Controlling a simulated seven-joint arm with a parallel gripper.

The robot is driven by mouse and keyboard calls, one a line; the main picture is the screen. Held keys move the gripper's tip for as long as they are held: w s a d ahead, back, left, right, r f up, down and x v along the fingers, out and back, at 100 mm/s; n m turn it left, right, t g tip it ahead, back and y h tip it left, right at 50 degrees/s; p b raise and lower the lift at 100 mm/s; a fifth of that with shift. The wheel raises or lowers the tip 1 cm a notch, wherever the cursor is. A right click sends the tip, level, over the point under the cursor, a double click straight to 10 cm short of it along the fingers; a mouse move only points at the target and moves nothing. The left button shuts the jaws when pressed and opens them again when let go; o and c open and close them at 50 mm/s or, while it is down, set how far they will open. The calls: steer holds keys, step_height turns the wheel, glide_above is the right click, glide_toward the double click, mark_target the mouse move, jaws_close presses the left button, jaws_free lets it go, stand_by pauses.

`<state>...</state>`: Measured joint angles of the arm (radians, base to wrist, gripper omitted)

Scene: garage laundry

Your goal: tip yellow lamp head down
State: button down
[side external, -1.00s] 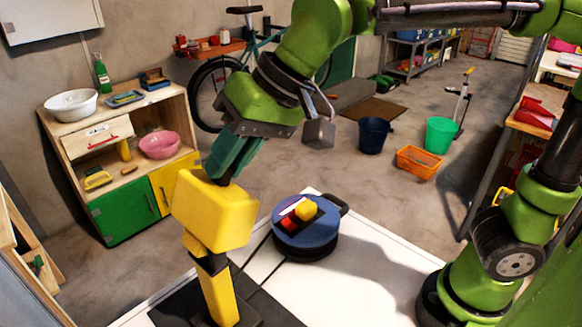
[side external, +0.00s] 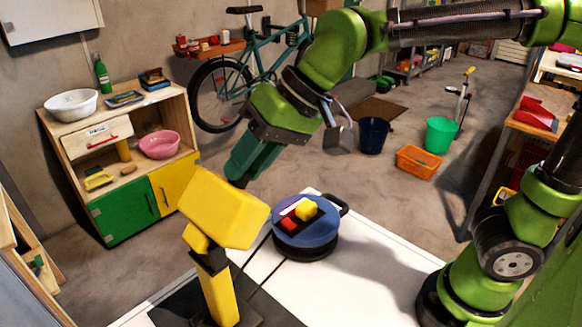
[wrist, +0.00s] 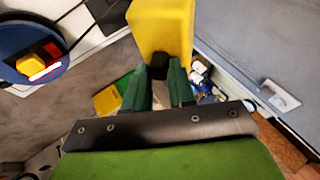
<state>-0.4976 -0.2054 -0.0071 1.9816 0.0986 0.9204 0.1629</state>
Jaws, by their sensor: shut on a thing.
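The yellow lamp (side external: 222,296) stands on a dark base on the white table. Its boxy yellow head (side external: 222,210) is tilted on the joint, sloping down to the right in the side view. My gripper (side external: 238,178), with dark green fingers, reaches down to the far side of the head. In the wrist view my gripper (wrist: 158,82) is shut on a small black part at the near edge of the lamp head (wrist: 162,28). The head hides part of the fingertips in the side view.
A round blue-topped device (side external: 305,236) with red and yellow blocks stands right of the lamp, close to it. A dark cable runs across the white table (side external: 254,284). A wooden cabinet (side external: 128,180) stands behind on the left. The table's right part is clear.

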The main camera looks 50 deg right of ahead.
steer(key=c, duration=1.2)
jaws_free()
steer(key=shift+d+f, duration=0.1)
steer(key=shift+f, duration=0.15)
steer(key=shift+o, duration=0.8)
steer(key=shift+r, duration=0.1)
steer(key=v, duration=1.7)
steer(key=shift+w, duration=0.1)
steer(key=s+d+f+m+t+h, duration=0.1)
steer(key=d+f+h, duration=0.1)
steer(key=d+f, duration=0.3)
steer(key=d+f+m+t+h, duration=0.1)
steer(key=d+f, duration=0.5)
steer(key=f, duration=0.8)
steer(key=shift+s+m+t+h, duration=0.3)
steer(key=shift+s+m+h, duration=0.1)
steer(key=shift+m, duration=0.1)
